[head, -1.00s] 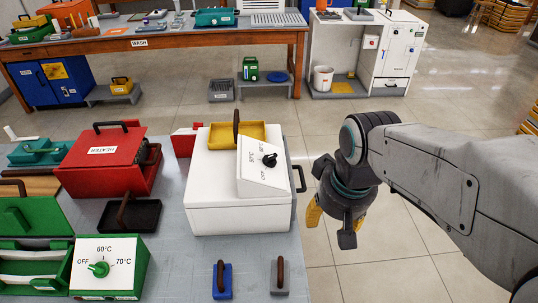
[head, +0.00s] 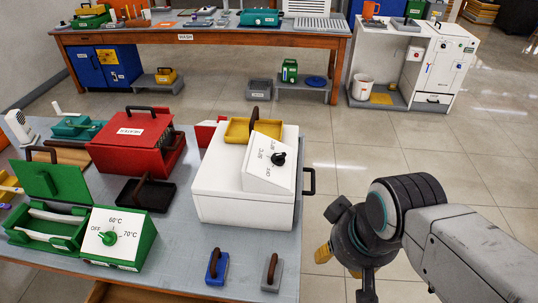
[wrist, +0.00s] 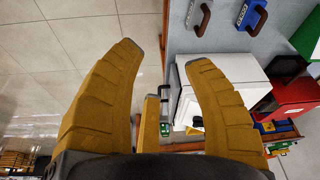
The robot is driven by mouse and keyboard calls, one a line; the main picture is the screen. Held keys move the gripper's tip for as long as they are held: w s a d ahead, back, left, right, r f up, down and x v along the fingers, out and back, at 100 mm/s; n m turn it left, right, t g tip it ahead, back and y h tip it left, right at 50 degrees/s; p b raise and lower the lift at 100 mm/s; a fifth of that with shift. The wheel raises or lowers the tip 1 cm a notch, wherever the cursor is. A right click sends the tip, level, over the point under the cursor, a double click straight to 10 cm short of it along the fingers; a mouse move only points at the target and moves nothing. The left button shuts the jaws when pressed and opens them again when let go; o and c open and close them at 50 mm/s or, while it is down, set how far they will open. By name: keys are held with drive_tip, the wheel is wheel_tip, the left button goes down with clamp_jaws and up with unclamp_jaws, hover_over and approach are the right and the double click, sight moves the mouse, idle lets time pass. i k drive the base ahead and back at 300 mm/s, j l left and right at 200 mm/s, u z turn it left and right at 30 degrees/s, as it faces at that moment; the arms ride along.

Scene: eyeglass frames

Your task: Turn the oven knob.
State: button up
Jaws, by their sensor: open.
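A white box (head: 245,204) with a dark side handle stands on the grey table. Its sloped white panel (head: 262,181) has OFF and temperature marks and a black knob (head: 278,158); I take this as the oven knob. A green box (head: 118,252) at the front left has a panel with OFF, 60°C and 70°C marks and a green knob (head: 107,238). My gripper (head: 345,274) is open and empty, off the table's right edge, apart from both knobs. In the wrist view its yellow fingers (wrist: 163,55) are spread, with the white box (wrist: 243,72) partly behind the right one.
A red box (head: 130,150) marked HEATER and a black tray (head: 147,194) stand left of the white box. Blue (head: 217,267) and grey (head: 271,273) handled blocks lie in front.

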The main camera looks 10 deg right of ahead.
sight(278, 159)
drive_tip(key=i+l+u, duration=0.1)
drive_tip(key=l+u, duration=0.2)
drive_tip(key=u, duration=0.15)
drive_tip(key=l+u, duration=0.35)
drive_tip(key=u, duration=0.15)
drive_tip(key=l+u, duration=0.3)
drive_tip(key=u, duration=0.15)
drive_tip(key=i+l+u, duration=0.1)
drive_tip(key=l+u, duration=0.35)
drive_tip(key=j, duration=0.1)
